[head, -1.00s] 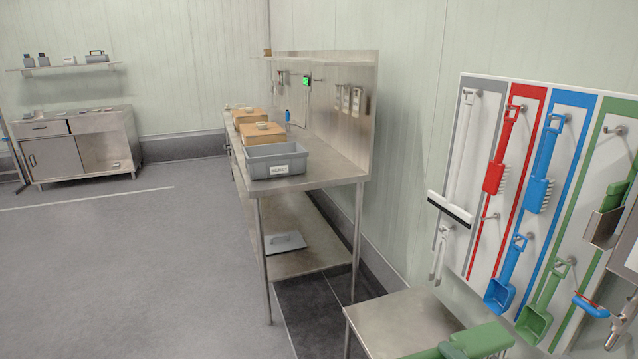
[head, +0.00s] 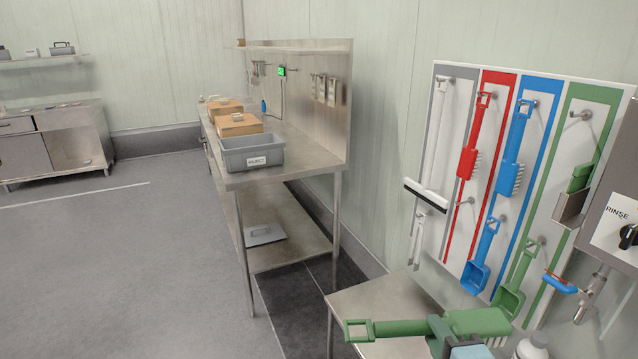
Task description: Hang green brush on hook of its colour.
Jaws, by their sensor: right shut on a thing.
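The green brush (head: 400,328) is held low in the head view, roughly level. Its handle loop points left and its thick head end lies to the right. My right gripper (head: 446,339) is shut on it, with only part of the gripper showing at the bottom edge. The board on the right wall has a green-bordered panel (head: 602,96) at its right side. An empty hook (head: 583,115) is at the top of that panel, above and to the right of the brush. My left gripper is not in view.
A red brush (head: 468,160), blue brush (head: 511,165), blue scoop (head: 477,276) and green scoop (head: 513,295) hang on the board. A rinse box (head: 618,225) stands to its right. A small steel table (head: 360,300) lies below, and a white bottle (head: 533,346) is near the gripper.

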